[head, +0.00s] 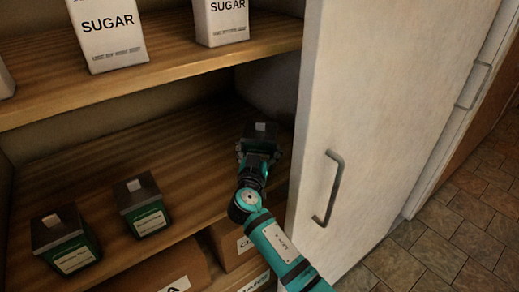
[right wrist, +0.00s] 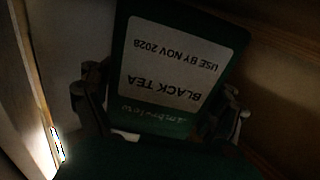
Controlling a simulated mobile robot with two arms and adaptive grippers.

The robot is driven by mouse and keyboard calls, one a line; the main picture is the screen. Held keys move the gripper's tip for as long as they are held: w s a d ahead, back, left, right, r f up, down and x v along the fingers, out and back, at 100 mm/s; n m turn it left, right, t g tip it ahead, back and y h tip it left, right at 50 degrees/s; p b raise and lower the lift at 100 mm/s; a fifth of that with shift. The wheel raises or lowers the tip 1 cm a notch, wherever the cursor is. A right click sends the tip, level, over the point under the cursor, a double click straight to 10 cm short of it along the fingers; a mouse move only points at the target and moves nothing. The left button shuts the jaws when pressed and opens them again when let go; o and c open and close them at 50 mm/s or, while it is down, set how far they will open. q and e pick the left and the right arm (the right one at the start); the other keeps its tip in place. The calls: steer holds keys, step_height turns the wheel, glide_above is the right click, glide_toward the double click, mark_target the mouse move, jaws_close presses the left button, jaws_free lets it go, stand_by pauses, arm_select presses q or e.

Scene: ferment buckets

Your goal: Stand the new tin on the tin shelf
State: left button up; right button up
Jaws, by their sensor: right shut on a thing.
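The new tin (head: 262,130) is a dark green box with a dark lid, at the right end of the tin shelf (head: 150,160). My right gripper (head: 257,150) is shut on it from the front. In the right wrist view the tin (right wrist: 178,122) fills the space between the fingers. Its label is upside down there and reads "BLACK TEA, USE BY NOV 2028". The tin looks roughly upright in the head view, but I cannot tell whether its base touches the shelf. My left gripper is not in view.
Two similar green tins, one at front left (head: 65,245) and one nearer the middle (head: 145,207), stand on the same shelf. Sugar packs (head: 107,32) stand on the shelf above. Cardboard boxes (head: 165,272) sit below. An open white door (head: 375,110) is close right of my arm.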

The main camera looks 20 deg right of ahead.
steer(key=o, duration=1.1)
steer(key=shift+s+f, duration=0.1)
steer(key=shift+f, duration=0.1)
steer(key=shift+o, duration=0.3)
steer(key=shift+r+p, duration=0.75)
steer(key=shift+p, duration=0.4)
steer(key=b+v, duration=0.1)
steer(key=v, duration=0.4)
steer(key=b+v, duration=0.2)
steer(key=v, duration=0.3)
steer(key=shift+a+f, duration=0.2)
steer(key=shift+v, duration=0.85)
steer(key=shift+r, duration=0.15)
